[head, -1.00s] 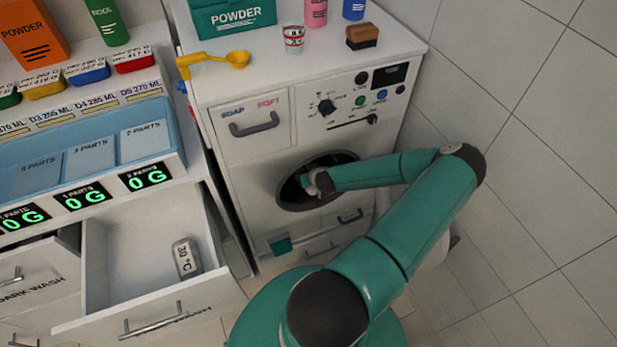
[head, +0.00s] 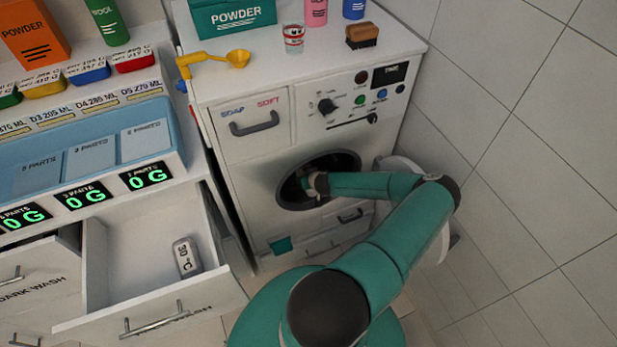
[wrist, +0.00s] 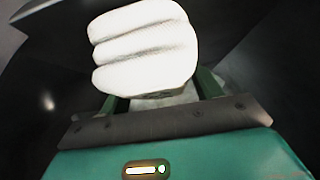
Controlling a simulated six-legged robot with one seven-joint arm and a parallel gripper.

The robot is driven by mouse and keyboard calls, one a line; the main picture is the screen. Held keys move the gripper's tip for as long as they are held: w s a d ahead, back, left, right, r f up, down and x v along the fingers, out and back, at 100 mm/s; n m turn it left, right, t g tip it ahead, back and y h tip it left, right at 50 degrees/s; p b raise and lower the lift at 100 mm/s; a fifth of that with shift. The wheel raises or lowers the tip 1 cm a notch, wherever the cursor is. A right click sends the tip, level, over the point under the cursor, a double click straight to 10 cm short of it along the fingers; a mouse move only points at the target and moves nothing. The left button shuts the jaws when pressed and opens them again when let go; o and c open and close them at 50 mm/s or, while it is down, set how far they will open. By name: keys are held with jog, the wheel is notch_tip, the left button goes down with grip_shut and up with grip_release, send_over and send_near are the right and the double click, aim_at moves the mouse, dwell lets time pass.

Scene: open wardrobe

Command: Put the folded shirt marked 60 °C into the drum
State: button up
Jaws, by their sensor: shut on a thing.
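A white folded shirt (wrist: 145,45) fills the upper middle of the wrist view, its stacked folds facing the camera. No 60 °C mark can be read on it. My gripper (wrist: 162,95) is shut on the shirt, with green fingers showing at either side below it. Dark drum walls (wrist: 50,65) surround it in the wrist view. In the head view my gripper (head: 312,184) is at the round drum opening (head: 345,163) of the white washing machine (head: 250,180). The shirt cannot be made out clearly there.
A white item marked 30 °C (head: 186,257) lies in the open drawer (head: 120,270) at lower left. The round door (head: 400,165) stands open right of the opening, partly behind my arm.

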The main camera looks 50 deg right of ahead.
jog(key=shift+f, duration=0.1)
jog(key=o, duration=1.1)
jog(key=v, duration=1.2)
jog(key=shift+s, duration=0.15)
